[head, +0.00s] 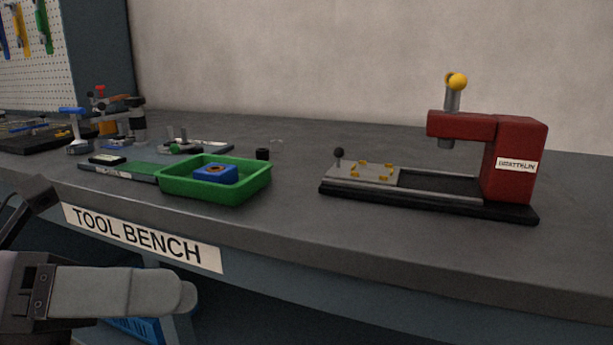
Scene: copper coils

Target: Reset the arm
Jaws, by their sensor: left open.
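My left gripper (181,294) is at the lower left, in front of the bench and below the level of its top. Its grey rounded finger points right, and the jaws are open. Nothing shows held in it. It is apart from everything on the bench. My right gripper is not in view.
The grey tool bench (300,230) holds a green tray (180,193) with a blue block (216,174) inside. A red press (515,150) stands at the right on a black base, with a sliding plate (345,172). Several tools stand at the back left. The front right top is clear.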

